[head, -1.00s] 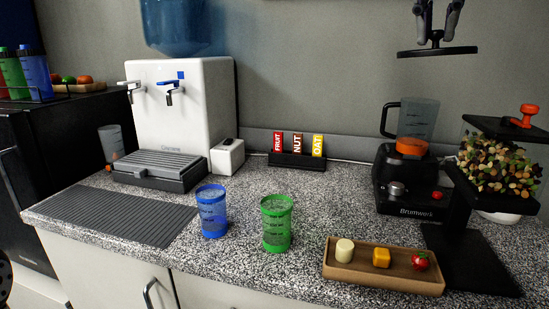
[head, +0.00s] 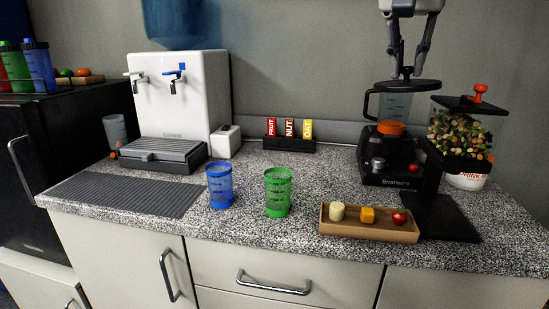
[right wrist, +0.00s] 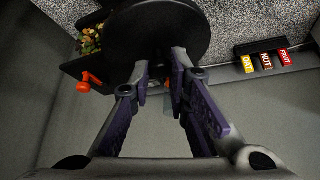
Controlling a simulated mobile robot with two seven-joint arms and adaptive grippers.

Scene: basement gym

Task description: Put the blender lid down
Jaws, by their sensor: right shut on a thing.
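The blender lid (head: 428,85) is a flat black disc with a small knob. My right gripper (head: 407,73) comes from above and is shut on the knob. In the head view the lid overlaps the top of the clear blender jar (head: 396,106), a little to its right; I cannot tell whether they touch. The jar stands on the black blender base (head: 390,172), with an orange collar between. In the right wrist view the lid (right wrist: 160,30) lies beyond my right gripper's fingertips (right wrist: 160,75) and hides the blender. My left gripper is not in view.
A nut dispenser (head: 458,135) stands right of the blender. A wooden tray (head: 368,229) with food pieces, a green cup (head: 278,193) and a blue cup (head: 220,187) are in front. A bar holder (head: 289,146) stands behind. Bare counter lies between the cups and the blender.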

